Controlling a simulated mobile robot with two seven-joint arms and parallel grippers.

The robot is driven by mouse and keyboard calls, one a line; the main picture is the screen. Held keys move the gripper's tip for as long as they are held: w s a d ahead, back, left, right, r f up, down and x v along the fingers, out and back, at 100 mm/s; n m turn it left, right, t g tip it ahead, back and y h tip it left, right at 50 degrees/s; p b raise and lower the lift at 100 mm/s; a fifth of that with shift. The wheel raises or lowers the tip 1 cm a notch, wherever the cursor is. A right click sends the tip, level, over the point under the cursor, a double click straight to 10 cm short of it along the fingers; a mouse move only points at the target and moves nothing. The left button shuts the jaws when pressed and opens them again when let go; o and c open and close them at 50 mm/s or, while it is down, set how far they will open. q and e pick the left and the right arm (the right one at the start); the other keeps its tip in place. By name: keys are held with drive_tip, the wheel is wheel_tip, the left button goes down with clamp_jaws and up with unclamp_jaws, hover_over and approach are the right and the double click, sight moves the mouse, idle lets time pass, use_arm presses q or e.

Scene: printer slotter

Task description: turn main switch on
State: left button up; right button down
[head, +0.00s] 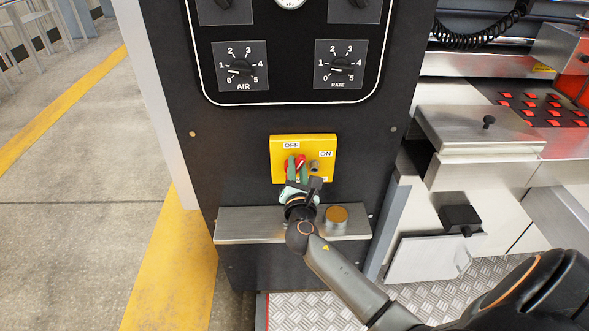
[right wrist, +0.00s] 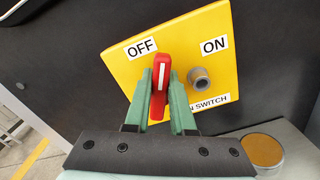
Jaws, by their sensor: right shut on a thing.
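The main switch is a yellow plate (head: 323,142) on the black machine panel, with OFF at upper left and ON at upper right. It also shows in the right wrist view (right wrist: 220,40). Its red handle (right wrist: 162,72) has a white line that points up, close to the OFF label. My right gripper (head: 296,166) is at the plate from below. In the right wrist view, its green fingers (right wrist: 167,88) stand on both sides of the red handle and are shut on it. A grey round knob (right wrist: 199,79) sits right of the handle, below ON. My left gripper is not in view.
A metal ledge (head: 247,224) with a brass-coloured disc (head: 337,214) juts out below the switch, close under my right gripper. AIR (head: 240,66) and RATE (head: 341,65) dials sit above. Metal machine parts (head: 480,130) stand at the right. Open floor (head: 70,240) lies at the left.

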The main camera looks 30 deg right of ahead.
drive_tip(key=shift+s+d+f+m+b, duration=0.1)
drive_tip(key=shift+f+m+b, duration=0.3)
drive_tip(key=shift+m, duration=0.5)
drive_tip(key=m, duration=0.1)
drive_tip(key=m+b, duration=0.1)
drive_tip(key=shift+s+d+f+m+b, duration=0.2)
drive_tip(key=shift+m+b, duration=0.1)
drive_tip(key=shift+m, duration=0.1)
drive_tip(key=m+b, duration=0.1)
drive_tip(key=m, duration=0.1)
drive_tip(key=f+m+b, duration=0.1)
drive_tip(key=m+b, duration=0.1)
drive_tip(key=m, duration=0.1)
drive_tip(key=m+b, duration=0.1)
drive_tip(key=m, duration=0.1)
drive_tip(key=shift+s+d+f+m, duration=0.15)
drive_tip(key=shift+d+m, duration=0.1)
drive_tip(key=shift+m, duration=0.15)
drive_tip(key=c, duration=0.8)
unclamp_jaws()
drive_tip(key=shift+o, duration=0.2)
